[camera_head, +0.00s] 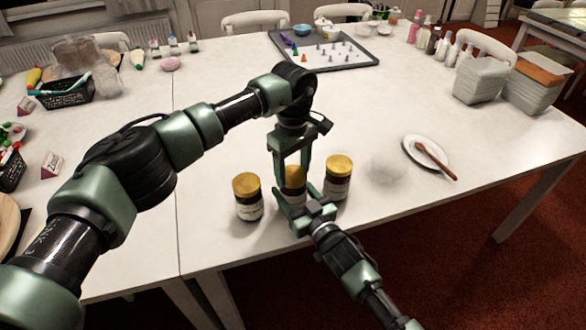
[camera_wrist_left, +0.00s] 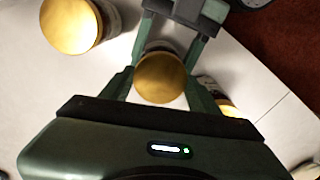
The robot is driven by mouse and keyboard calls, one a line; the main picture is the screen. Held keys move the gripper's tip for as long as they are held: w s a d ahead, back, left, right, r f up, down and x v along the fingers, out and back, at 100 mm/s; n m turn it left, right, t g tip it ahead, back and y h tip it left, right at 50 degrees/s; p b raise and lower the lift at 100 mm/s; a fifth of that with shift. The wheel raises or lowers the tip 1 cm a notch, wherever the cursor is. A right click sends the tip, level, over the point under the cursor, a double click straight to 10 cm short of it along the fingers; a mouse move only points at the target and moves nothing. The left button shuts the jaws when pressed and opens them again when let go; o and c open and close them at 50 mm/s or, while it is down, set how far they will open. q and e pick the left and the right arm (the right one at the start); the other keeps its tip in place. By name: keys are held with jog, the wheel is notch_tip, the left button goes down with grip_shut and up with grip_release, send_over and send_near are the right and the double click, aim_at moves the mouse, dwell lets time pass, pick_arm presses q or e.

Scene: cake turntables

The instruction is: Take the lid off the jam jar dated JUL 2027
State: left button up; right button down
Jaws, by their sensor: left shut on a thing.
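Three jam jars with gold lids and dark contents stand in a row near the table's front edge: a left jar (camera_head: 248,197), a middle jar (camera_head: 293,174) and a right jar (camera_head: 338,178). Their label dates are too small to read. My left gripper (camera_head: 292,172) points down, shut on the middle jar's lid; in the left wrist view the gold lid (camera_wrist_left: 160,78) sits between its fingers. My right gripper (camera_head: 304,208) comes from the front, its fingers closed around the middle jar's body, which is mostly hidden. Whether the lid is seated or loose cannot be seen.
A white plate with a wooden spoon (camera_head: 432,156) lies to the right, beside a pale round object (camera_head: 386,167). A grey tray (camera_head: 353,62) with small pieces is at the back. Stacked containers (camera_head: 481,78) stand at right.

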pick_arm(q)
jog(key=n, duration=0.7)
jog(key=shift+r+n, duration=0.1)
jog(key=shift+n, duration=0.3)
jog(key=n, duration=1.6)
jog(key=shift+n, duration=0.3)
jog(key=n, duration=0.4)
jog(key=shift+n, duration=0.3)
jog(key=n, duration=0.3)
jog(key=shift+r, duration=0.25)
